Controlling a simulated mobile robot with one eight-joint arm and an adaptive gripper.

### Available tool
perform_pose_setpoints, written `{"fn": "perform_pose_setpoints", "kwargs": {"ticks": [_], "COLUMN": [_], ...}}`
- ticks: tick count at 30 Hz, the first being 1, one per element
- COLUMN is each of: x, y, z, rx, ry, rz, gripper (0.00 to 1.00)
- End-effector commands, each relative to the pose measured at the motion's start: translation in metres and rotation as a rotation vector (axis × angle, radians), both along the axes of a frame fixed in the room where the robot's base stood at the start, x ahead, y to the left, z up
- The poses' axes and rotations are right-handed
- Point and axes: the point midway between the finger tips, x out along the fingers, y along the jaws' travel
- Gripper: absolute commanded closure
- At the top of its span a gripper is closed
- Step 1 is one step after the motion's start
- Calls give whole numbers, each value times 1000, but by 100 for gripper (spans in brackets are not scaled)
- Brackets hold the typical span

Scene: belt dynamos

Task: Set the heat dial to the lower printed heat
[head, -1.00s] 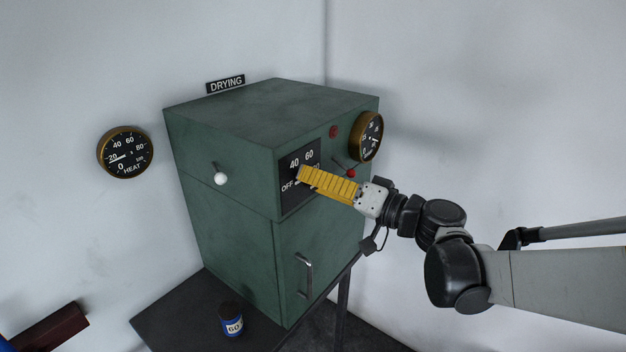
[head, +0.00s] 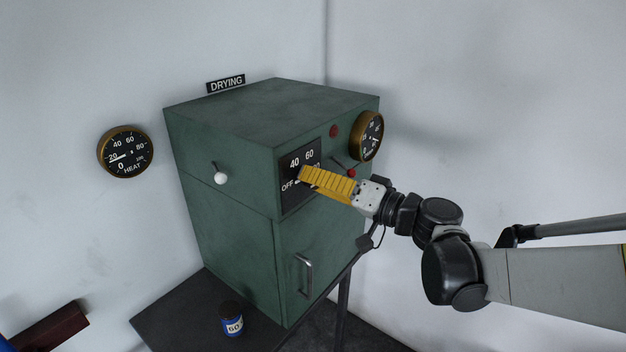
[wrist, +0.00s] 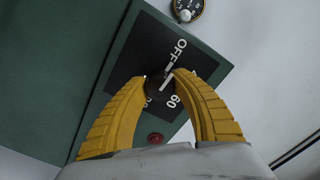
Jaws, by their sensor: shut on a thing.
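The heat dial, a dark round knob (wrist: 158,86), sits on a black plate (head: 288,202) on the front of the green drying cabinet (head: 235,150). The plate carries OFF, 40, 60 and another number partly hidden by my gripper. A white pointer line shows in the wrist view beside the word OFF. My gripper (head: 303,176) has yellow ribbed fingers. In the wrist view its fingers (wrist: 160,80) are shut on the knob from both sides. In the head view the fingers hide most of the knob.
A round HEAT gauge (head: 125,152) hangs on the left wall. Another gauge (head: 369,136), a red lamp (head: 334,131) and a red-tipped lever (head: 351,173) are near my gripper. A white knob (head: 221,178) is on the cabinet's left side. A jar labelled 60 (head: 232,320) stands on the dark table.

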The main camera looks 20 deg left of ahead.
Motion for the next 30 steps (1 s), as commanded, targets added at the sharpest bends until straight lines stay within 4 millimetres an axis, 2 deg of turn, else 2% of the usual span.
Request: {"fn": "perform_pose_setpoints", "kwargs": {"ticks": [8, 30], "x": [0, 0], "y": [0, 0], "z": [-1, -2], "rx": [69, 316], "ry": [163, 763], "rz": [0, 0], "gripper": [100, 100]}}
